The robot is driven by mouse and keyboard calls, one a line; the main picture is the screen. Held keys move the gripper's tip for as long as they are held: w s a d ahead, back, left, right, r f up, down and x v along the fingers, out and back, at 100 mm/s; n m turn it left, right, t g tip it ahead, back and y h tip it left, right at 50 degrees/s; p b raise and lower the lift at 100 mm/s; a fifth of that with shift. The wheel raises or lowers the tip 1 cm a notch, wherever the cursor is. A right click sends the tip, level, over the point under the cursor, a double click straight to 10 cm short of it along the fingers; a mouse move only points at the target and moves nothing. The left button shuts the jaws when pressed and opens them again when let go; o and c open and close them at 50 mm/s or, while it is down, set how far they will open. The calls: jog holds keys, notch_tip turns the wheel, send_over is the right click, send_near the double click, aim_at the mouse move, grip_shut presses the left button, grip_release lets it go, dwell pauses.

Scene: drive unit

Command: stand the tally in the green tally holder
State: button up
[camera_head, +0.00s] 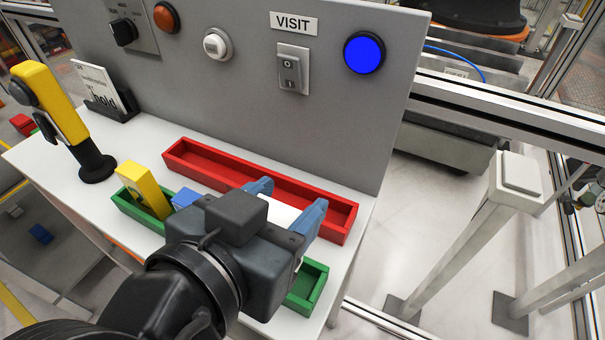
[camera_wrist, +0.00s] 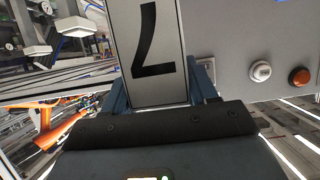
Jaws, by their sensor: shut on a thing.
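My gripper (camera_head: 290,197) is shut on a pale tally (camera_wrist: 153,90) with a black figure like a 7. In the wrist view the tally stands up between the two blue fingers, and its far end runs out of the picture. The green tally holder (camera_head: 307,287) is a long trough along the table's front. My gripper and wrist hide its middle. A yellow tally (camera_head: 145,190) and a blue tally (camera_head: 184,197) stand in its left part. The visible right end looks empty. I cannot tell the gap between the held tally and the holder.
A long red trough (camera_head: 205,166), empty where visible, lies behind the green holder, before a grey panel (camera_head: 300,110) with buttons and a switch. A yellow device on a black stand (camera_head: 97,165) and a sign in a black holder (camera_head: 118,108) stand at left.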

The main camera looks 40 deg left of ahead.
jog(key=a+f+b, duration=0.1)
jog(key=f+b, duration=0.1)
jog(key=a+f+b, duration=0.1)
jog(key=a+f, duration=0.1)
jog(key=a+f+b, duration=0.1)
jog(key=f+b, duration=0.1)
jog(key=f, duration=0.1)
jog(key=shift+s+a+b, duration=0.2)
jog(key=shift+a+b, duration=0.1)
jog(key=shift+a, duration=0.05)
jog(key=o, duration=1.1)
jog(key=shift+r, duration=0.1)
jog(key=shift+s+r, duration=0.1)
jog(key=shift+s, duration=0.1)
jog(key=v, duration=1.1)
jog(key=shift+s+d, duration=0.15)
jog(key=shift+s, duration=0.2)
